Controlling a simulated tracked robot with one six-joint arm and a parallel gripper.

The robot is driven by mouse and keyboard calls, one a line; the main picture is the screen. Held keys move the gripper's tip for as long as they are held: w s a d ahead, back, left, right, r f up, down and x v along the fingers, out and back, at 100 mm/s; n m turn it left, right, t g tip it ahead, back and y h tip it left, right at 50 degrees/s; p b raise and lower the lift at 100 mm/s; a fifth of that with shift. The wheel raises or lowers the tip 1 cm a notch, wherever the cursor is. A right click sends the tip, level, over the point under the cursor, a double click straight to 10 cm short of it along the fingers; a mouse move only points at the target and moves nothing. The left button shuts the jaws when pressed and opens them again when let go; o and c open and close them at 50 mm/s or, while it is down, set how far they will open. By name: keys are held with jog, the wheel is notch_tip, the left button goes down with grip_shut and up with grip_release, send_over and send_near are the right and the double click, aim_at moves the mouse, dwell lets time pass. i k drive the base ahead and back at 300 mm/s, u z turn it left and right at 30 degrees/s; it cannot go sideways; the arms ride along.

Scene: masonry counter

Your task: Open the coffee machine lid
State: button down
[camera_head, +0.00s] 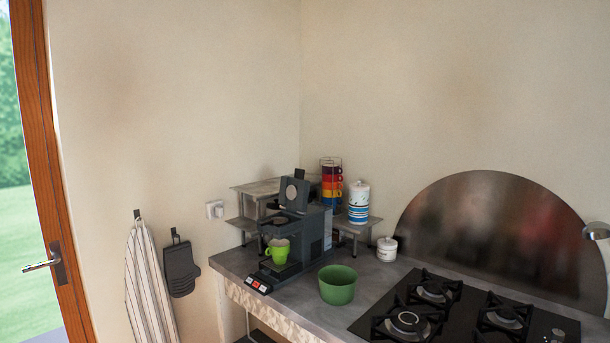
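The dark grey coffee machine (306,237) stands on the counter near the corner. Its lid (295,192) is raised and stands upright above the top of the machine, with a round light disc on its inner face. A lime-green mug (279,251) sits in the front of the machine, under the brewing part. Red buttons show on its front base. My gripper is not seen in this view.
A green bowl (337,291) stands right of the machine on the grey counter (375,273). A black gas hob (465,322) fills the counter's right. A metal shelf (252,187), stacked coloured cups (331,181) and a striped canister (358,207) are behind.

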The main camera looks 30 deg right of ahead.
aim_at(294, 191)
jog(key=i, duration=0.9)
jog(key=z, duration=0.05)
